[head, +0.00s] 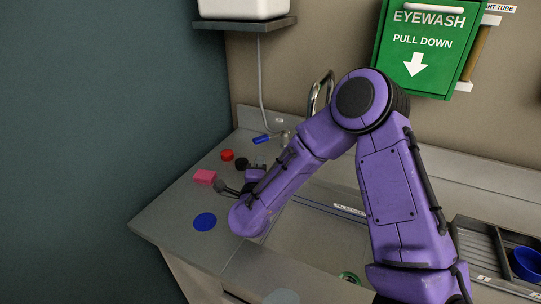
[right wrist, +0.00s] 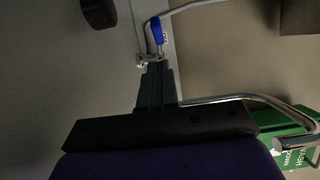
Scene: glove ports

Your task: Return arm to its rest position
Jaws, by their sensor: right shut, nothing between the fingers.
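My right arm is purple and crosses the middle of the head view, bent at the elbow, its forearm reaching down left over the counter. My right gripper (head: 261,161) is partly hidden by my own forearm. In the right wrist view its dark fingers (right wrist: 154,72) are together with nothing held. They point toward a small fixture with a blue handle (right wrist: 157,32), which also shows in the head view (head: 262,139). I cannot tell whether the fingertips touch the fixture. My left gripper is not in view.
A pink block (head: 205,177), red cap (head: 227,155), black cap (head: 241,164) and blue disc (head: 205,222) lie on the counter (head: 170,217). A chrome faucet (head: 318,93) stands behind my forearm. A green eyewash box (head: 425,45) hangs behind my elbow. A dark tray (head: 478,250) is right.

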